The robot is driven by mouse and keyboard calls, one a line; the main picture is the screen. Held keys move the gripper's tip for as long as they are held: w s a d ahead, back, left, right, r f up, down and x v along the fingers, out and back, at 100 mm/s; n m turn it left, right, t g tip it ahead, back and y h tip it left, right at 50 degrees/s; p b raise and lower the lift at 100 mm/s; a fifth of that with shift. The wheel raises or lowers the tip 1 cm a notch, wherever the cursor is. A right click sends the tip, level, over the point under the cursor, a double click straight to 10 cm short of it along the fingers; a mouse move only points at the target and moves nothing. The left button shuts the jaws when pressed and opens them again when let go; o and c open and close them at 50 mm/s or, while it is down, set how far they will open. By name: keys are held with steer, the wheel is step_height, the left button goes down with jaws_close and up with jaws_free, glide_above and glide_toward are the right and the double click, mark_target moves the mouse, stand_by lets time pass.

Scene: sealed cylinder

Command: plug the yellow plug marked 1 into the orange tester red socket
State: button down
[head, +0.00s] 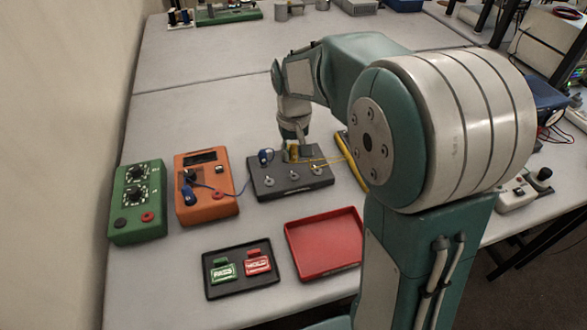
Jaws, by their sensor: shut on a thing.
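The orange tester (206,206) stands on the table left of centre, with a dark display on its upper face. A small reddish spot low on its right side may be the red socket (219,195). A blue plug (189,196) is on its lower left, with a blue lead running right. My gripper (298,150) points down over the back edge of a dark grey box (290,187). It is shut on the yellow plug (292,153), whose yellow lead trails right. The mark 1 is too small to read. Whether the plug touches the box is unclear.
A second blue plug (265,156) is at the box's back left. A green meter (138,205) stands left of the tester. A black tray (241,291) with green and red tags and an empty red tray (326,240) lie in front. The table behind is mostly clear.

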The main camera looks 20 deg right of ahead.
steer(key=shift+a, duration=0.1)
steer(key=a+r+n, duration=0.2)
steer(key=a+n, duration=0.7)
step_height(320, 180, up, 2)
steer(key=n, duration=0.9)
glide_above(217, 194)
steer(key=shift+a, duration=0.1)
steer(key=shift+f, duration=2.9)
steer(key=shift+f, duration=0.45)
steer(key=shift+c, duration=2)
jaws_free()
